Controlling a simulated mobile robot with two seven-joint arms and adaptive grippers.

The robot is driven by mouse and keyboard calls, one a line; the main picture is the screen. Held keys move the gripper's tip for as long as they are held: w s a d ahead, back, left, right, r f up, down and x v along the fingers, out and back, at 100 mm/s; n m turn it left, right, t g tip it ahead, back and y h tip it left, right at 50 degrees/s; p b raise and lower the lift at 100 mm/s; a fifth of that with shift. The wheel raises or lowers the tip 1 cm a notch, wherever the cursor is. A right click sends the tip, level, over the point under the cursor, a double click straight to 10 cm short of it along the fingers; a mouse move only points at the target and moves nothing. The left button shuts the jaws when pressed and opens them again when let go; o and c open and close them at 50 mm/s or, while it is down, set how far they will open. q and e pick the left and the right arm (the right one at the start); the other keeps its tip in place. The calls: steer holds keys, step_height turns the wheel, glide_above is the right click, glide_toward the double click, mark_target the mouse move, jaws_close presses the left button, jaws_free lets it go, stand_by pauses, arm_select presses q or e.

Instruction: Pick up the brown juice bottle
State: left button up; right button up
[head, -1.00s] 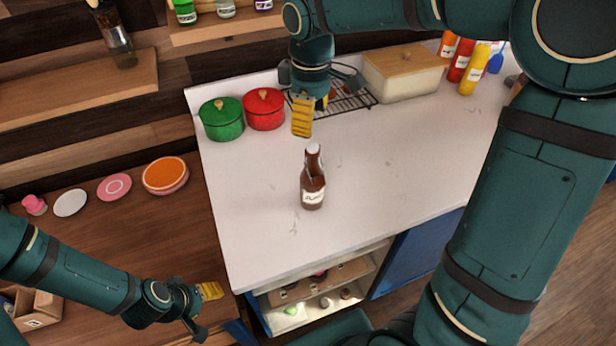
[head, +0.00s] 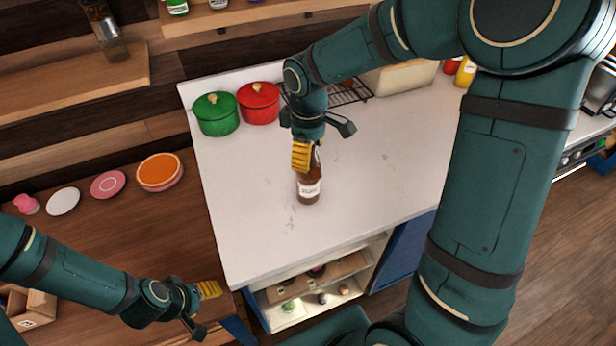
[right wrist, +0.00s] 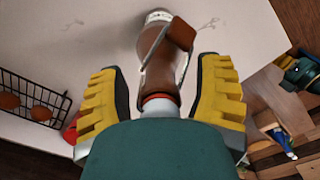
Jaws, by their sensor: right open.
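The brown juice bottle (head: 308,187) stands upright on the white counter, with a pale label on its lower part. My right gripper (head: 310,150) is at the bottle's upper part in the head view and hides some of its neck. In the right wrist view the bottle (right wrist: 157,66) lies between the two yellow-padded fingers of the open right gripper (right wrist: 163,95), with a gap on each side. My left gripper (head: 205,310) is low at the left, away from the bottle; its yellow finger pad shows, but its opening is unclear.
A green pot (head: 216,114) and a red pot (head: 259,103) stand at the counter's back left. A wire rack (head: 350,92) and a cream box (head: 402,80) are behind my right arm. The counter (head: 245,200) around the bottle is clear.

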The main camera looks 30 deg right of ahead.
jaws_close()
steer(key=shift+r, duration=0.1)
